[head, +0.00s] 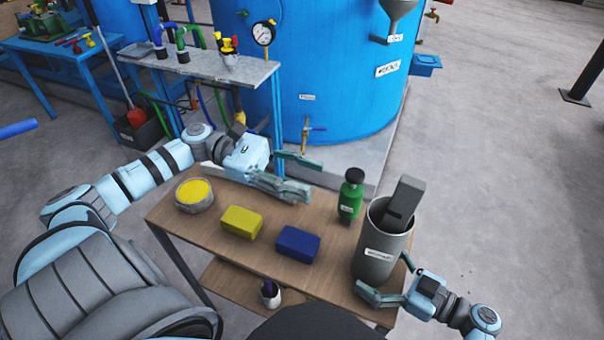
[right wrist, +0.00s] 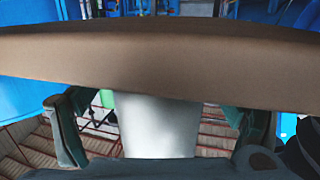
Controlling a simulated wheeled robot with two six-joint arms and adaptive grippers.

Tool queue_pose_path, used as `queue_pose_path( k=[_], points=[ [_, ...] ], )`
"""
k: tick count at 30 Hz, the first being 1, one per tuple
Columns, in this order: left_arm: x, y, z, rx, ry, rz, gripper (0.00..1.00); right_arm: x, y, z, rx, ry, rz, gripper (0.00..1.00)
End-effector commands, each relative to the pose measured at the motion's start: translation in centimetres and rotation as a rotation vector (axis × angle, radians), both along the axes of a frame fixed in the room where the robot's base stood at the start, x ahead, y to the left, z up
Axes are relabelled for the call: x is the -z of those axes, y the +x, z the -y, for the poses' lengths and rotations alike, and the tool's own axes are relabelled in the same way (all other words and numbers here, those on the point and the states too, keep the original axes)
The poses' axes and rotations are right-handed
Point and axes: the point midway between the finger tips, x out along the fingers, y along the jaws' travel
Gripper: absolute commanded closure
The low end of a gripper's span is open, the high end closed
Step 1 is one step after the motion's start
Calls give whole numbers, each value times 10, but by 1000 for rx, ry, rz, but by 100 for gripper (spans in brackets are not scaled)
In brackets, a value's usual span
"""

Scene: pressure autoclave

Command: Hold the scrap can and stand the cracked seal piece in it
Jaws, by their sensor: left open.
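The scrap can (head: 372,262) is a tall grey cylinder with a white label, standing upright at the right end of the table. A dark grey block-like piece (head: 404,203), seemingly the cracked seal piece, stands in it, leaning slightly, its upper part above the rim and its lower end hidden. My right gripper (head: 388,275) has its fingers on either side of the can. In the right wrist view, gaps show between the fingers and the can (right wrist: 158,128), so it looks open. My left gripper (head: 304,178) is open and empty over the table's back edge, left of the green bottle.
A green bottle (head: 350,196) stands just left of the can. A blue block (head: 298,244), a yellow block (head: 241,222) and a round dish of yellow stuff (head: 195,194) sit on the wooden table (head: 335,275). A small cup (head: 270,293) is lower down. A blue tank (head: 325,80) stands behind.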

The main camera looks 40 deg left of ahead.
Motion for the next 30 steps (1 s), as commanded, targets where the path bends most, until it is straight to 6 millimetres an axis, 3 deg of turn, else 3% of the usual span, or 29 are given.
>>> queue_pose_path(
  k=[10,14,22,25,30],
  points=[
    [0,0,0,0,0,0,58,-1,1,6,2,1,1,10],
    [0,0,0,0,0,0,58,-3,1,31,3,-2,3,10],
    [0,0,0,0,0,0,58,-10,1,102,1,-3,0,10],
    [0,0,0,0,0,0,58,-12,0,115,0,-1,0,10],
    [0,0,0,0,0,0,58,-13,0,120,0,1,0,10]
  ],
)
